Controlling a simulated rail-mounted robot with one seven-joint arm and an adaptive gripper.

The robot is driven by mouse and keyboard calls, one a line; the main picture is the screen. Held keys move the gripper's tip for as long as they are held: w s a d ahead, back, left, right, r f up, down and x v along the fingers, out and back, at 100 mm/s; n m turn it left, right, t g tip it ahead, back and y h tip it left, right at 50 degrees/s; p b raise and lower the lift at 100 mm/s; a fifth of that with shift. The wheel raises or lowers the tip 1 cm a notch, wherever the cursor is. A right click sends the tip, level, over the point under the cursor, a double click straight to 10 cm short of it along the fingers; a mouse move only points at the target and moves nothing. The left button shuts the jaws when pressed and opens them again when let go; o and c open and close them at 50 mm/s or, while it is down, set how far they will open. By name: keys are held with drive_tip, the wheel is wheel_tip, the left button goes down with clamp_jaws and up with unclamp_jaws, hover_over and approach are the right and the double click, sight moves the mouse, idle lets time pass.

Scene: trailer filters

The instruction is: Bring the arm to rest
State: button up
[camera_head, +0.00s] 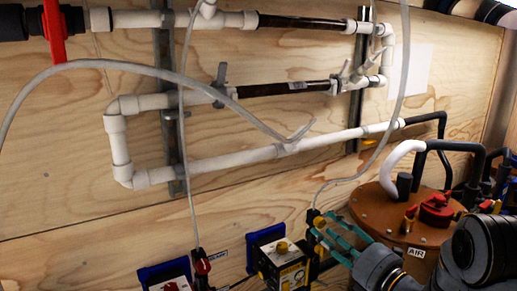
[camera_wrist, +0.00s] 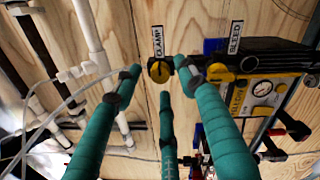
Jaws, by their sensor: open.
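A yellow knob (camera_wrist: 158,71) under a CLAMP label shows between the fingertips. I cannot tell whether any finger touches it.
White pipes (camera_head: 236,160) with valves run along the plywood wall (camera_head: 60,225). Thin clear hoses (camera_head: 150,70) hang in front. A brown-lidded AIR vessel (camera_head: 375,205) stands at right.

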drive_tip(key=r+v, duration=0.1)
drive_tip(key=v, duration=1)
drive_tip(key=x, duration=0.8)
drive_tip(key=f+x, duration=0.1)
drive_tip(key=x, duration=0.3)
drive_tip(key=shift+w+a, duration=0.1)
drive_tip(key=shift+a, duration=0.05)
drive_tip(key=shift+n, duration=0.8)
drive_tip(key=n, duration=0.6)
drive_tip(key=shift+y, duration=0.3)
drive_tip(key=shift+n+g, duration=0.3)
drive_tip(key=shift+n, duration=0.6)
drive_tip(key=n, duration=0.3)
drive_tip(key=shift+r+n, duration=0.1)
drive_tip(key=shift+n, duration=1.6)
